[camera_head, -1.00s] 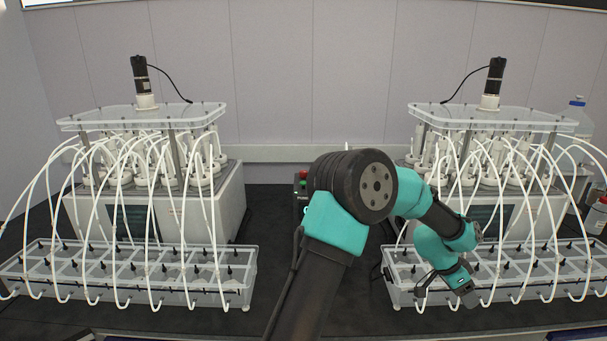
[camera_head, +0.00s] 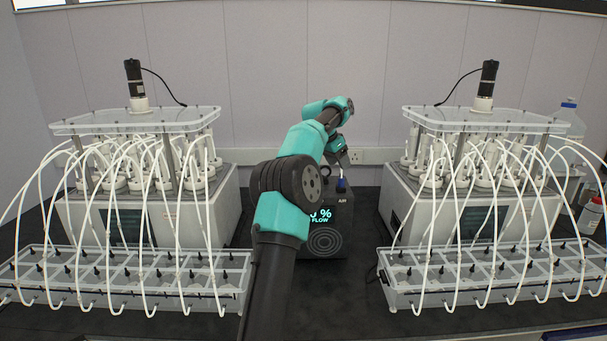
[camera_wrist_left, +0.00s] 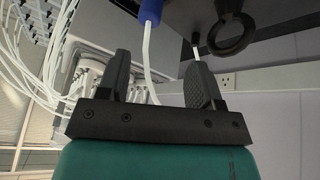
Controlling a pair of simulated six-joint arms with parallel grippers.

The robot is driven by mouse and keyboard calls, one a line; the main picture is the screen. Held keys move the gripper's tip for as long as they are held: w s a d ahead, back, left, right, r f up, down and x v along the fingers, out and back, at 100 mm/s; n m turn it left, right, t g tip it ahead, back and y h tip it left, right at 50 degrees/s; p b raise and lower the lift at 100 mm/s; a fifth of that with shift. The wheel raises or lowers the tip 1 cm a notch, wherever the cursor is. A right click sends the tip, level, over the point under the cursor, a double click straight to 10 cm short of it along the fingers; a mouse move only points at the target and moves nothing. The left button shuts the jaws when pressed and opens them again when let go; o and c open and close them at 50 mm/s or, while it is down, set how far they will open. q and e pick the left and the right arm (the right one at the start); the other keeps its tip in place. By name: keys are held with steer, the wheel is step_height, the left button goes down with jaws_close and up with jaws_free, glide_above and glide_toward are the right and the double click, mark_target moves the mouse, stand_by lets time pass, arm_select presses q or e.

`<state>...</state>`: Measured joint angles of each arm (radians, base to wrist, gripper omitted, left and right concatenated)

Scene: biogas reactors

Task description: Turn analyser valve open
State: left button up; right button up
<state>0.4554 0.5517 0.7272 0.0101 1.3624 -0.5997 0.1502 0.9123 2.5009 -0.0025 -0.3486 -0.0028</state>
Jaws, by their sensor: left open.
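The analyser (camera_head: 322,242) is a dark box at the middle of the bench. Its lit front reads "% FLOW", with the first part hidden by my arm. In the left wrist view, a blue fitting (camera_wrist_left: 150,10) with a white tube and a dark ring-shaped part (camera_wrist_left: 232,36) show near the analyser's dark body. My left gripper (camera_wrist_left: 158,88) is open, its fingers apart below these parts, with the white tube passing between or behind them. In the head view the fingers are largely hidden by my arm. I cannot tell the valve's position.
A reactor unit with looping white tubes (camera_head: 150,200) stands on the left, another (camera_head: 480,200) on the right. Clear trays (camera_head: 120,280) and (camera_head: 480,275) sit before them. A wall socket (camera_head: 358,157) is behind. Dark bench shows between the units.

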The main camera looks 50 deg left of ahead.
arm_select(q)
steer(key=s+a+r+n+y, duration=0.1)
steer(key=s+a+r+n, duration=0.1)
steer(key=s+a+r, duration=0.2)
steer(key=s+a+r+n+g+y, duration=0.1)
steer(key=s+a+r+n, duration=0.1)
steer(key=s+a+r, duration=0.3)
steer(key=s+a, duration=0.2)
steer(key=s, duration=0.2)
steer(key=shift+s+a+y, duration=0.2)
steer(key=shift+s+y, duration=0.05)
steer(key=shift+y, duration=0.05)
steer(key=shift+w, duration=0.1)
